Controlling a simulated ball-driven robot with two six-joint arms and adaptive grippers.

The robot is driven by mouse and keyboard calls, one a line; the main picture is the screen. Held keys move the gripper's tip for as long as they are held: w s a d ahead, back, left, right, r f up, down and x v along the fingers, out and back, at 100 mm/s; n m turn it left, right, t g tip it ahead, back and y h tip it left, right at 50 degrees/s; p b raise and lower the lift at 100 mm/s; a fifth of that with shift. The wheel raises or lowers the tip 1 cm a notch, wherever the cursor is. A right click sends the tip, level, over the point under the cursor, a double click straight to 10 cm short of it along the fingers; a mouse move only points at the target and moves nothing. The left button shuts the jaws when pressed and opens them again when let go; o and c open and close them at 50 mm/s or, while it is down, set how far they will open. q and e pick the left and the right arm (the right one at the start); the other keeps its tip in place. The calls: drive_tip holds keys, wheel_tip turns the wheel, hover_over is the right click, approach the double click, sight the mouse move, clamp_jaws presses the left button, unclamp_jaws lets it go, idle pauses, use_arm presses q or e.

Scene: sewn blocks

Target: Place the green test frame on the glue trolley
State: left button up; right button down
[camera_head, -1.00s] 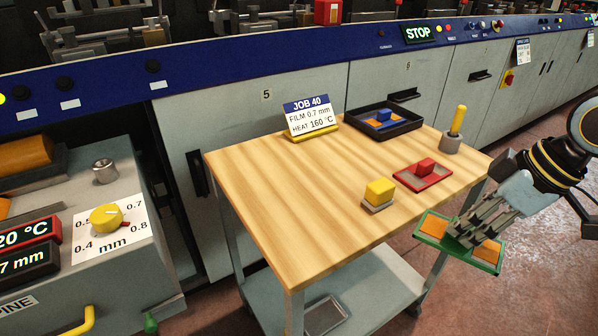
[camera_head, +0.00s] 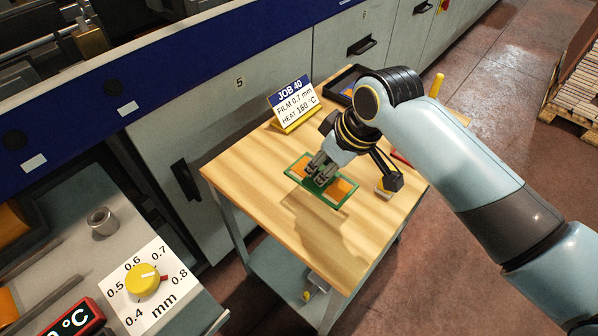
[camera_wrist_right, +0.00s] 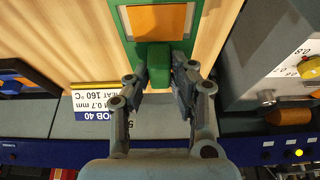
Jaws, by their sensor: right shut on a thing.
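The green test frame (camera_head: 341,194) is a flat green rectangle with orange panels. My right gripper (camera_head: 320,171) is shut on its middle and holds it over the wooden top of the glue trolley (camera_head: 245,165). A shadow lies on the wood below the frame, and I cannot tell exactly how high it is. In the right wrist view the fingers (camera_wrist_right: 158,75) close around a green grip block (camera_wrist_right: 158,60) on the frame. The trolley's far right part is hidden by my right arm. My left gripper is not in view.
A JOB 40 sign (camera_head: 293,102) stands at the trolley's back edge. The trolley's left and front wood is clear. A dial (camera_head: 143,279) is at lower left.

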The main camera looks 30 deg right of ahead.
sight(302, 165)
drive_tip(key=w+f, duration=0.1)
drive_tip(key=w, duration=0.1)
drive_tip(key=w+a+f, duration=0.1)
drive_tip(key=shift+w+a+f, duration=0.2)
drive_tip(key=shift+w, duration=0.2)
drive_tip(key=shift+w+a+f, duration=0.2)
drive_tip(key=shift+w+f, duration=0.3)
drive_tip(key=shift+w, duration=0.15)
drive_tip(key=shift+f, duration=0.35)
wheel_tip(302, 165, down, 3)
drive_tip(key=shift+r, duration=0.2)
drive_tip(key=shift+f, duration=0.3)
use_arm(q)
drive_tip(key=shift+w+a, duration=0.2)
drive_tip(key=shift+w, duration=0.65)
use_arm(e)
drive_tip(key=shift+f, duration=0.15)
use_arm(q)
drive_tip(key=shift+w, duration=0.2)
use_arm(e)
drive_tip(key=c, duration=1.1)
unclamp_jaws()
drive_tip(key=shift+c, duration=0.2)
